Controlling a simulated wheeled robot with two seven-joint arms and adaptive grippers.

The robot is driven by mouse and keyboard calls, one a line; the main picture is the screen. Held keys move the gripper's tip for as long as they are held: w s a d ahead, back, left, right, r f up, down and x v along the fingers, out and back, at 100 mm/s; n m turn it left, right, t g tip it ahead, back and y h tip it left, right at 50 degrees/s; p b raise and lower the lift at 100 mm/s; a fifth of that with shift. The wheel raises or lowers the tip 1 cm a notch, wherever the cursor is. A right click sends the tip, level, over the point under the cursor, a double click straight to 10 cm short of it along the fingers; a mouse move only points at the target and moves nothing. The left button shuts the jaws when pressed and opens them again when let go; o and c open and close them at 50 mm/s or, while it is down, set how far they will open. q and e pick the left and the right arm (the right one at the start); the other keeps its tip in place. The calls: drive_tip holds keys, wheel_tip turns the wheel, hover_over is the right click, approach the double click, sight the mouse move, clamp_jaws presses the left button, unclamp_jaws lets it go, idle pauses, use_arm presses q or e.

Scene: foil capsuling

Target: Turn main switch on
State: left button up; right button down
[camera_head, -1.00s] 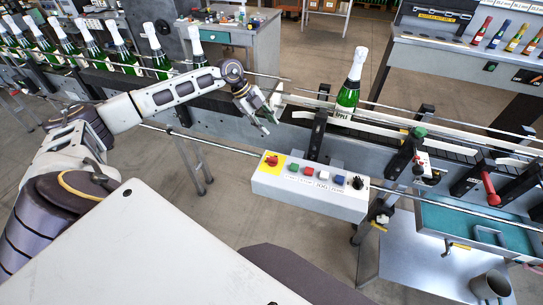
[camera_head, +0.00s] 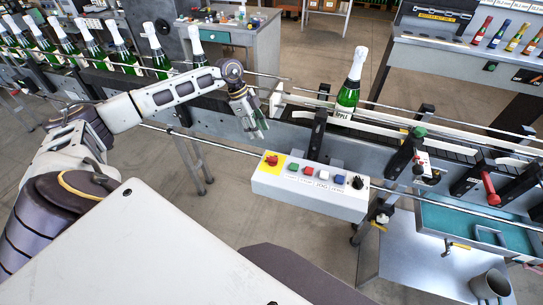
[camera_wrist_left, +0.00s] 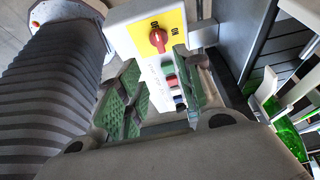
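The main switch (camera_head: 272,160) is a red rotary knob on a yellow plate at the left end of a white control box. In the left wrist view the red knob (camera_wrist_left: 158,37) sits on its yellow plate beyond my fingertips, with small lettering beside it. My left gripper (camera_head: 259,131) is above and slightly left of the switch, apart from it, fingers pointing down. In the left wrist view its two green-padded fingers (camera_wrist_left: 160,97) stand apart with nothing between them. My right gripper is in neither view.
The control box (camera_head: 310,201) also carries a row of coloured buttons and a black knob. Behind it runs the conveyor with a green bottle (camera_head: 350,88). Guide rails (camera_head: 400,118) lie close behind the box. The floor in front of it is clear.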

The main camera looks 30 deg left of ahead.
sight(272, 158)
use_arm(q)
drive_tip(key=shift+f, duration=0.15)
drive_tip(key=p+x, duration=0.2)
drive_tip(key=x, duration=1)
drive_tip(key=shift+d, duration=0.2)
drive_tip(key=shift+w+d+f, duration=0.1)
drive_tip(key=shift+d+f, duration=0.1)
drive_tip(key=shift+f, duration=0.45)
drive_tip(key=shift+c, duration=0.4)
clamp_jaws()
